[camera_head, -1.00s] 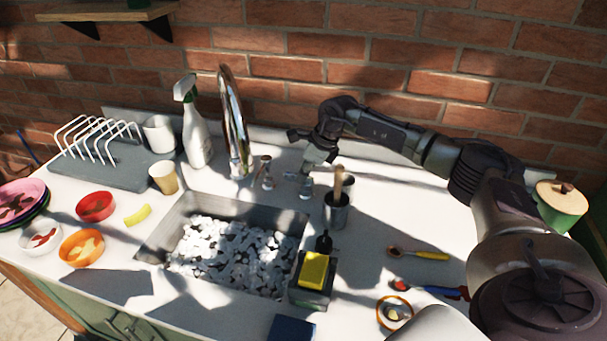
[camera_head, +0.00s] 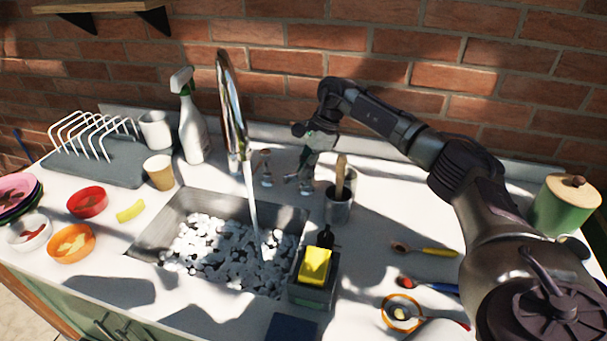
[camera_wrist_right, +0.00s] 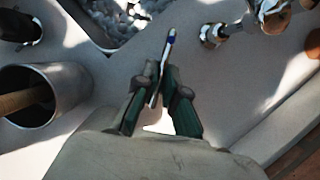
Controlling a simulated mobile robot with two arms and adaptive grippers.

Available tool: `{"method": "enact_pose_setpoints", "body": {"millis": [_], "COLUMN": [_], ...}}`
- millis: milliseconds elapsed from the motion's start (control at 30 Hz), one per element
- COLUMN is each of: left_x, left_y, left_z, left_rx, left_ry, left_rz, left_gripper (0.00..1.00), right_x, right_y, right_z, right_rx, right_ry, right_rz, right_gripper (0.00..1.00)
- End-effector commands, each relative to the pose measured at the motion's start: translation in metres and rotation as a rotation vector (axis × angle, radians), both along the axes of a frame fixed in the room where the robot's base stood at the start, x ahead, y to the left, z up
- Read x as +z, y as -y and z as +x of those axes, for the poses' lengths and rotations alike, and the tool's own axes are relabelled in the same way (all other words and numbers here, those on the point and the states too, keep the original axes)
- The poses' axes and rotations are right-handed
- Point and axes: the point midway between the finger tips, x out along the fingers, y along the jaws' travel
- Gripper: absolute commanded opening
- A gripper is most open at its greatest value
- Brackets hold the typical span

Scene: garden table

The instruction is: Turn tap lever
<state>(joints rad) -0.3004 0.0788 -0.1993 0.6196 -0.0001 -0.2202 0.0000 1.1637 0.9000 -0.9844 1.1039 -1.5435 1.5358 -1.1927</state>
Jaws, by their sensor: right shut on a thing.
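The tall chrome tap spout (camera_head: 231,110) arches over the sink (camera_head: 180,222), and a stream of water (camera_head: 252,205) falls from it. A chrome handle (camera_head: 265,168) stands beside the spout's foot; it also shows in the wrist view (camera_wrist_right: 213,34). My right gripper (camera_head: 306,168) is at the second tap lever, right of that handle. In the wrist view, my right gripper (camera_wrist_right: 158,80) is shut on this thin lever (camera_wrist_right: 169,42), which carries a blue mark. The lever's base is hidden. My left gripper is not in view.
A metal cup with a wooden-handled tool (camera_head: 339,208) stands close in front of my right gripper. A yellow sponge (camera_head: 315,264) on its holder is by the sink. A spray bottle (camera_head: 192,130) stands left of the spout. White pieces fill the sink bottom.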

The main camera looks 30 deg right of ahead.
Motion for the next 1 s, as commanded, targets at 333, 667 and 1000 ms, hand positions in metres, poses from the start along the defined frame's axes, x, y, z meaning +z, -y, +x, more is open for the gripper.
{"method": "enact_pose_setpoints", "body": {"millis": [333,667,1000], "left_x": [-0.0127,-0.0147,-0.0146], "left_y": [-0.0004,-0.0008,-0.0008], "left_z": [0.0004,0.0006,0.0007], "left_rx": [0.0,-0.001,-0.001], "left_ry": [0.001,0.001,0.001], "left_rz": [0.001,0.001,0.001], "left_gripper": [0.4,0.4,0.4], "right_x": [-0.0075,-0.007,-0.007], "right_y": [0.0002,0.0007,0.0008], "right_z": [-0.0042,-0.0051,-0.0052], "right_rx": [0.19,0.242,0.243], "right_ry": [-0.016,-0.017,-0.018], "right_rz": [-0.007,-0.008,-0.008], "right_gripper": [0.0,0.0,0.11]}}
